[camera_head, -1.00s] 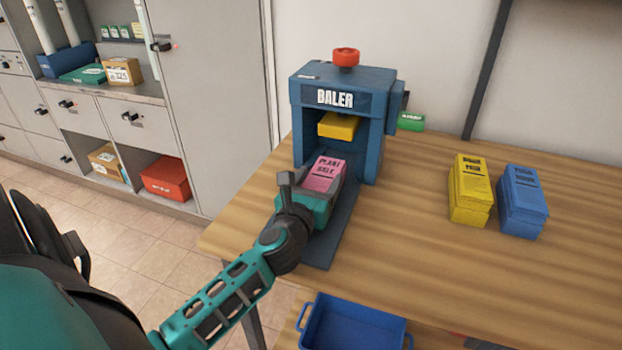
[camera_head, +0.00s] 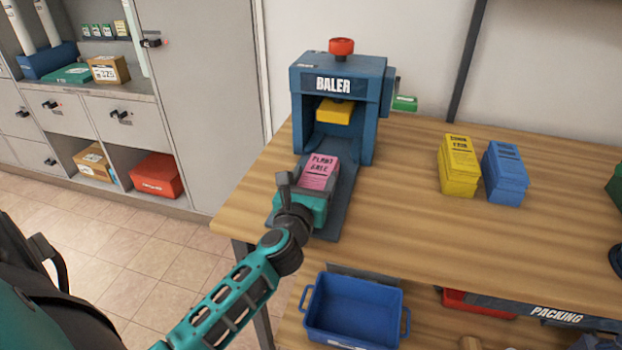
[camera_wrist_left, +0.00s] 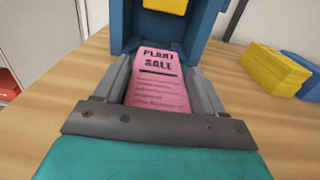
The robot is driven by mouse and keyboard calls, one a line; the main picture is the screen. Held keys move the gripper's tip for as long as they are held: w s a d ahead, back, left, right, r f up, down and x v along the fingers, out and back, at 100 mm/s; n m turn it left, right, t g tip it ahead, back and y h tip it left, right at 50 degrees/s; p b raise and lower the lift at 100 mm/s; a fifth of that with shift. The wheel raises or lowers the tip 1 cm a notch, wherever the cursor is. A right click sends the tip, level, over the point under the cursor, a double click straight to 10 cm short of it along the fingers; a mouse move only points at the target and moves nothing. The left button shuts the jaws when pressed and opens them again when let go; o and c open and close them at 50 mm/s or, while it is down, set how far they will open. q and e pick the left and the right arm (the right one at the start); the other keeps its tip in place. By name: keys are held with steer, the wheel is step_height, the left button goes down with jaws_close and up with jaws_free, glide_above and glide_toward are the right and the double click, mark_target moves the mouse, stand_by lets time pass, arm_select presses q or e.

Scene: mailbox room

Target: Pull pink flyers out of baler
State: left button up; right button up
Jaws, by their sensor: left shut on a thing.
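The pink flyers (camera_head: 320,171) form a stack with "PLANT SALE" lettering. My left gripper (camera_head: 315,178) is shut on the stack, with one finger along each side. The left wrist view shows the pink flyers (camera_wrist_left: 159,75) between the two grey fingers. The blue baler (camera_head: 374,130) stands on the wooden table behind them. The stack is over the baler's front base plate, in front of the opening; whether it touches the plate is hidden. A yellow press block (camera_head: 335,111) hangs inside the opening. My right gripper is not in view.
Yellow (camera_head: 458,168) and blue (camera_head: 505,174) stacks stand right of the baler on the wooden table (camera_head: 410,215). A blue bin (camera_head: 352,312) sits on the lower shelf. A green item (camera_head: 405,103) lies behind the baler. Open tabletop lies between baler and stacks.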

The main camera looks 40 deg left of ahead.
arm_select(q)
steer(key=o, duration=1.5)
steer(key=shift+c, duration=0.2)
steer(key=b+v, duration=0.1)
steer(key=v, duration=1)
steer(key=shift+s+d+f, duration=0.1)
steer(key=shift+s, duration=0.15)
steer(key=shift+s+d, duration=0.2)
steer(key=shift+s, duration=0.45)
steer(key=shift+d, duration=0.1)
